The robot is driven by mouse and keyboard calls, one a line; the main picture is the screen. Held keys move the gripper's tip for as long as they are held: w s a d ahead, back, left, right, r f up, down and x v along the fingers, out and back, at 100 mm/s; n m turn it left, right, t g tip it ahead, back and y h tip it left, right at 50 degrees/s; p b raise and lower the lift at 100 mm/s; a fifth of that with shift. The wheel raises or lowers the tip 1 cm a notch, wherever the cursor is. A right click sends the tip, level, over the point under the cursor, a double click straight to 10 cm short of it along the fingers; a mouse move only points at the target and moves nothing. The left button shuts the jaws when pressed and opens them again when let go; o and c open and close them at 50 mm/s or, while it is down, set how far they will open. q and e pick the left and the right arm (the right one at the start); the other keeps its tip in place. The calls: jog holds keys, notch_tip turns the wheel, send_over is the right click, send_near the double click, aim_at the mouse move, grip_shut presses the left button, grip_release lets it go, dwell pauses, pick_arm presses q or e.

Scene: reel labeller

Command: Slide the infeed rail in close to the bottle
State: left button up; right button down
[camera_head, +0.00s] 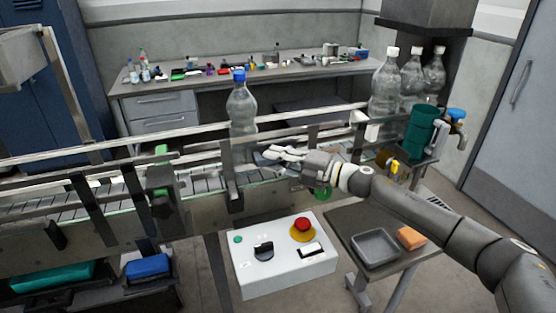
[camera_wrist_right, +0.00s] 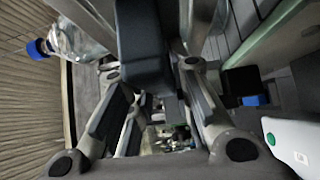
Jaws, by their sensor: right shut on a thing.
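The clear bottle (camera_head: 241,108) with a blue cap stands upright on the conveyor in the head view. It shows sideways at the upper left of the right wrist view (camera_wrist_right: 75,45). The infeed rail (camera_head: 205,154) runs along the near side of the conveyor, in front of the bottle's lower part. How wide the gap between them is, I cannot tell. My right gripper (camera_head: 269,154) is at the rail, just right of and nearer than the bottle, and shut on it. The exact part held is hidden. In the right wrist view a dark block (camera_wrist_right: 140,45) stands before the fingers. My left gripper is not in view.
Dark upright brackets (camera_head: 231,178) and a black clamp (camera_head: 160,187) line the conveyor's near side. A control box (camera_head: 283,268) with a red button stands in front. A side table with a grey tray (camera_head: 376,248) and orange block (camera_head: 410,238) is at right. More bottles (camera_head: 386,80) stand downstream.

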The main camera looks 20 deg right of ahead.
jog(key=shift+d, duration=0.15)
jog(key=c, duration=1.7)
grip_release()
jog(key=shift+s+r, duration=0.1)
jog(key=shift+s, duration=0.05)
jog(key=o, duration=0.4)
jog(key=shift+s, duration=0.1)
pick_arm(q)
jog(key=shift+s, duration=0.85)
pick_arm(e)
jog(key=v, duration=1.1)
jog(key=shift+s+d, duration=0.25)
jog(key=shift+s, duration=0.1)
jog(key=shift+f, duration=0.2)
